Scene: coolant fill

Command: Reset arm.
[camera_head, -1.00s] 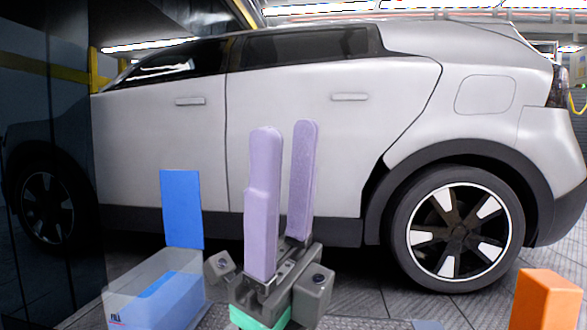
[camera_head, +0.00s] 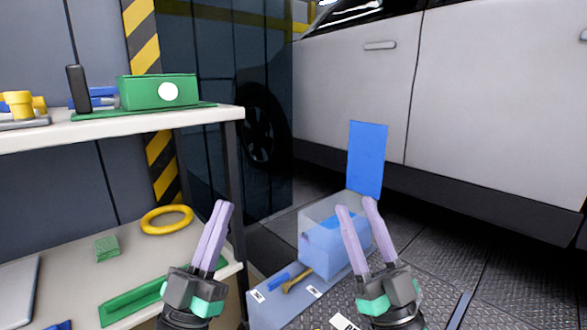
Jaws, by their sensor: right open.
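My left gripper (camera_head: 222,205) is at the lower middle-left, pointing up, in front of the shelf's right end. Its two lilac fingers lie side by side with no visible gap, and nothing shows between them. My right gripper (camera_head: 355,204) is at the lower middle, with its lilac fingers apart and empty. It is in front of a translucent container (camera_head: 318,250), and its fingers hide part of that container. A blue panel (camera_head: 366,158) stands upright behind the container.
A two-level shelf (camera_head: 225,113) fills the left, with a green box (camera_head: 150,92) on top and a yellow ring (camera_head: 166,219) below. A silver car (camera_head: 480,90) stands at the back right. The patterned floor (camera_head: 500,265) at the lower right looks mostly clear.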

